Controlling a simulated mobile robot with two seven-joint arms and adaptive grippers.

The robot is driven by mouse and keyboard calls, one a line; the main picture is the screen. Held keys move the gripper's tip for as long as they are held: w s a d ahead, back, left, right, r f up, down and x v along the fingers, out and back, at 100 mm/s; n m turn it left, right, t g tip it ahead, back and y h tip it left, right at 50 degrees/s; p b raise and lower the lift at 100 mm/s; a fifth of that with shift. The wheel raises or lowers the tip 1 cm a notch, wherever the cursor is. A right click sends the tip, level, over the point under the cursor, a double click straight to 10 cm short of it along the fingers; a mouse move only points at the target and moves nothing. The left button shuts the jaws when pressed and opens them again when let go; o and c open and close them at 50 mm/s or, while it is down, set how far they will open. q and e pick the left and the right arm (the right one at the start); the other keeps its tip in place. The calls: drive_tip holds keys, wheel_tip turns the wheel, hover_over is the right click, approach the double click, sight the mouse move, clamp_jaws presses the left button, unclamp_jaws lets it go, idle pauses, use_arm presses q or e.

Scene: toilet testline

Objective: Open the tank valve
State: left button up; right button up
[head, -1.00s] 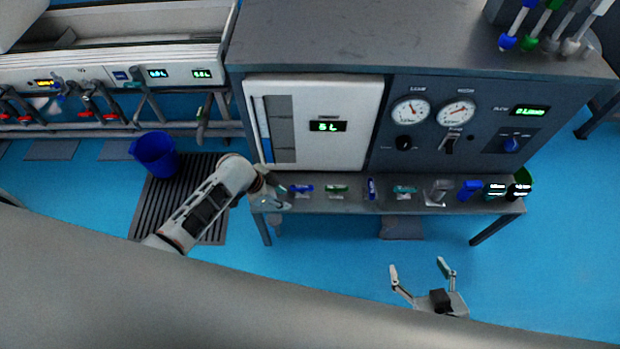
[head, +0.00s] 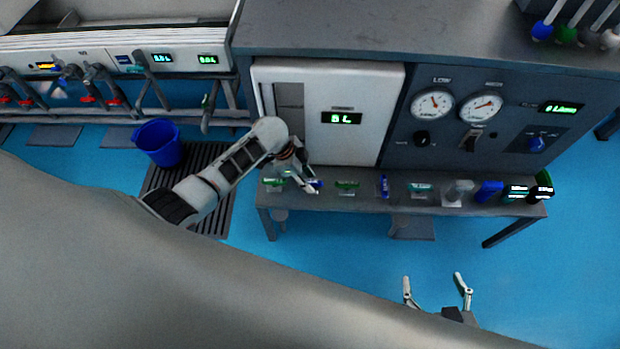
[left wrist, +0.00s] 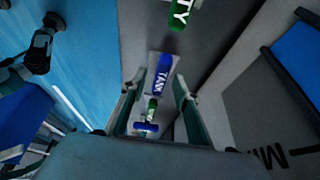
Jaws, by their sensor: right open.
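The tank valve (left wrist: 147,127) shows in the left wrist view as a small blue cross handle on a green stem, beside a blue label (left wrist: 162,76) reading TANK. In the head view the blue valve (head: 315,184) is at the left end of the shelf, partly hidden by my left gripper (head: 302,184). The fingers of my left gripper (left wrist: 156,97) are apart, with the label and valve visible between them. I cannot tell whether they touch the valve. My right gripper (head: 437,291) is open and empty over the floor, away from the shelf.
The shelf (head: 355,201) carries several other valves and labels to the right, under a white tank panel (head: 352,105) reading 5L or 6L. A green label (left wrist: 180,15) lies past the TANK label. A blue bucket (head: 158,143) stands at left. The floor in front is clear.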

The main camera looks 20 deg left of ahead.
use_arm(q)
drive_tip(key=shift+w+d+f, duration=0.1)
use_arm(e)
drive_tip(key=shift+w, duration=0.1)
use_arm(q)
clamp_jaws()
use_arm(e)
drive_tip(key=shift+r, duration=0.1)
